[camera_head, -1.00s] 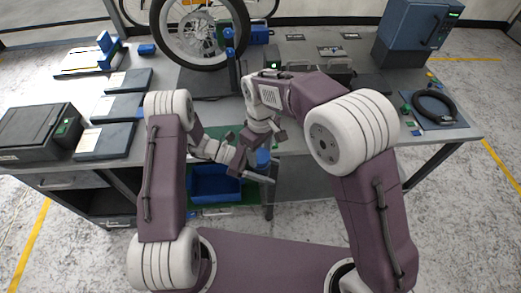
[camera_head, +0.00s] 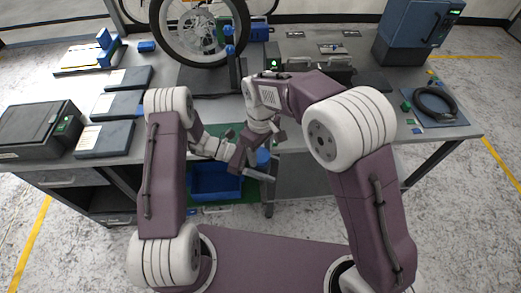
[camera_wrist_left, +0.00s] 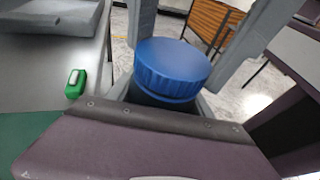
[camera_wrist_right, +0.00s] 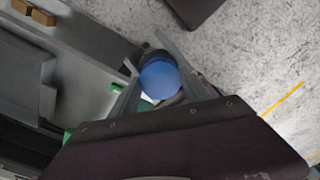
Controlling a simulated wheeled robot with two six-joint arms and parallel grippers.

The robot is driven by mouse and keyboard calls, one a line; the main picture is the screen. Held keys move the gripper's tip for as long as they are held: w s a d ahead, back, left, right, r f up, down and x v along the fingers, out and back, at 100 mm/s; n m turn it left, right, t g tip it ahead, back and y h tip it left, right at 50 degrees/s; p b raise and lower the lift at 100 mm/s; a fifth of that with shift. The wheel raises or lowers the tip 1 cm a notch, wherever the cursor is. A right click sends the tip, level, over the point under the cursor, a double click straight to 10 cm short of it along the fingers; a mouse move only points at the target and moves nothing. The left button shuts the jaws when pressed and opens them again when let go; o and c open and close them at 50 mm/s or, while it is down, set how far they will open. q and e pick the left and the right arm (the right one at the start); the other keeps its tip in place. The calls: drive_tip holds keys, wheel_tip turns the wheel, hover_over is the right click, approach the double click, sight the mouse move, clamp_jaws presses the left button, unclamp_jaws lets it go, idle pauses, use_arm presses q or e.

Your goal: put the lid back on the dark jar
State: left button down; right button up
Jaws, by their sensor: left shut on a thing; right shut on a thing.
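The dark jar (camera_wrist_left: 160,101) is held upright between the fingers of my left gripper (camera_head: 258,172), mostly hidden under its lid. The ribbed blue lid (camera_wrist_left: 172,66) sits over the jar mouth, with no clear gap seen between them. My right gripper (camera_wrist_right: 152,72) is shut on the lid from above; its grey fingers flank the lid in the left wrist view. The right wrist view shows the lid's round top (camera_wrist_right: 160,80). In the head view the lid (camera_head: 263,157) is small and partly covered by my grippers.
The grey workbench (camera_head: 200,105) lies beyond my arms, with a dark case (camera_head: 38,130) and flat boxes (camera_head: 105,138) at left. A blue bin (camera_head: 215,182) is below the grippers. A bicycle wheel (camera_head: 200,30) stands behind. A green object (camera_wrist_left: 76,83) lies on the bench.

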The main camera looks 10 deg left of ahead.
drive_tip(key=m, duration=1.2)
drive_tip(key=shift+a+m, duration=0.1)
drive_tip(key=shift+m, duration=0.2)
drive_tip(key=m, duration=0.3)
drive_tip(key=shift+m, duration=0.3)
drive_tip(key=m, duration=1.2)
drive_tip(key=shift+w+m, duration=0.1)
drive_tip(key=shift+m, duration=0.3)
drive_tip(key=m, duration=0.8)
drive_tip(key=shift+m, duration=0.3)
